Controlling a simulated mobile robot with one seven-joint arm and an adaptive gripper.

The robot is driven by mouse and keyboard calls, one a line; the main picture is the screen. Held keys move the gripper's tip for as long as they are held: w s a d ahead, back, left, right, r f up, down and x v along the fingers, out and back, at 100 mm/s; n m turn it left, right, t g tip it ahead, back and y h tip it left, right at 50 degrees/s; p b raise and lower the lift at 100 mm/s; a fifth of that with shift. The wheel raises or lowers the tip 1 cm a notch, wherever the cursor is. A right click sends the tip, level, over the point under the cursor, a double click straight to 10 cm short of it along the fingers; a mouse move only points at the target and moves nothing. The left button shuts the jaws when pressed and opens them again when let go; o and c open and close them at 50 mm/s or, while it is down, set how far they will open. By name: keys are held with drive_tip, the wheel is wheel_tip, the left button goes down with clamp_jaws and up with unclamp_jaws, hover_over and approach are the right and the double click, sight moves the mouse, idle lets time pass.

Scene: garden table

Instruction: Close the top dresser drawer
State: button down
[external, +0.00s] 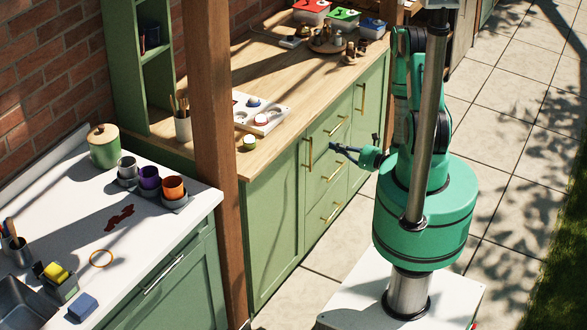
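The green dresser (285,205) has a wooden top and a column of drawers in its front between two doors. The top drawer (322,135) has a brass bar handle (336,126). Its front looks about flush with the dresser face; a small gap cannot be ruled out at this size. My gripper (335,149) points left at the dresser front, just below the top drawer's handle. It looks close to the drawers, but I cannot tell whether it touches. Its fingers are too small to read as open or shut. I see nothing held in it.
Lower drawer handles (332,171) and a vertical door handle (309,153) stick out near my gripper. A wooden post (214,150) stands left of the dresser. The white counter (150,225) holds cups and a green jar (104,147).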

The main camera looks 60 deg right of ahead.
drive_tip(key=s, duration=0.6)
drive_tip(key=shift+p, duration=0.4)
drive_tip(key=shift+s, duration=0.1)
idle(0.3)
